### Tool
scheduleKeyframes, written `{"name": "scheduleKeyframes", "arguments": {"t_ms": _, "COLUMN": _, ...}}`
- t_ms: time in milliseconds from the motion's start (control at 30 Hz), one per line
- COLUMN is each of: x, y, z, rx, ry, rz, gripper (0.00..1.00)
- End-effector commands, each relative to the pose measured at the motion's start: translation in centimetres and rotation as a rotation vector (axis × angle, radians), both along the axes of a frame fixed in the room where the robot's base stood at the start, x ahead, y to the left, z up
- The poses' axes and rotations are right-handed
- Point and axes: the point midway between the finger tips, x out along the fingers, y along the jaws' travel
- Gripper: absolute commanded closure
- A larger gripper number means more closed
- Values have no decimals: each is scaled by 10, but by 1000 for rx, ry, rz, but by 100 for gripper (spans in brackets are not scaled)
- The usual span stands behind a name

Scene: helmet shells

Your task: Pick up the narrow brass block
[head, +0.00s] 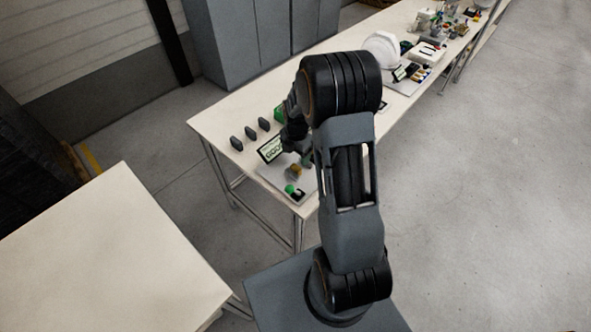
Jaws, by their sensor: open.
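A small brass-coloured block (294,172) stands on a grey plate (274,178) near the front end of the long white table. It is too small in this view to judge how narrow it is. My gripper (305,160) is open, just above and to the right of the block. My own arm partly covers the gripper, and its fingertips are hard to make out. I see no contact between the gripper and the block. Anything behind my arm is hidden.
A green piece (290,189) lies in front of the block, beside a dark piece (299,194). A dark-framed panel (270,149) sits behind the plate. Several dark upright pieces stand at the table's left (250,133). A white helmet shell (382,48) is farther back. An empty table (110,250) stands left.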

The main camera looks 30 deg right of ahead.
Motion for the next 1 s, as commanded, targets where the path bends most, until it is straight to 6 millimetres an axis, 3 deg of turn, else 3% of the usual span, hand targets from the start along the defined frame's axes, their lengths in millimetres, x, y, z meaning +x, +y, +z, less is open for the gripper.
{"name": "scheduleKeyframes", "arguments": {"t_ms": 367, "x": -2, "y": -1, "z": -27, "rx": 0, "ry": 2, "rz": -2, "gripper": 28}}
{"name": "scheduleKeyframes", "arguments": {"t_ms": 700, "x": -4, "y": -4, "z": -67, "rx": 0, "ry": 1, "rz": -1, "gripper": 28}}
{"name": "scheduleKeyframes", "arguments": {"t_ms": 1000, "x": -4, "y": -4, "z": -70, "rx": -1, "ry": -1, "rz": -1, "gripper": 28}}
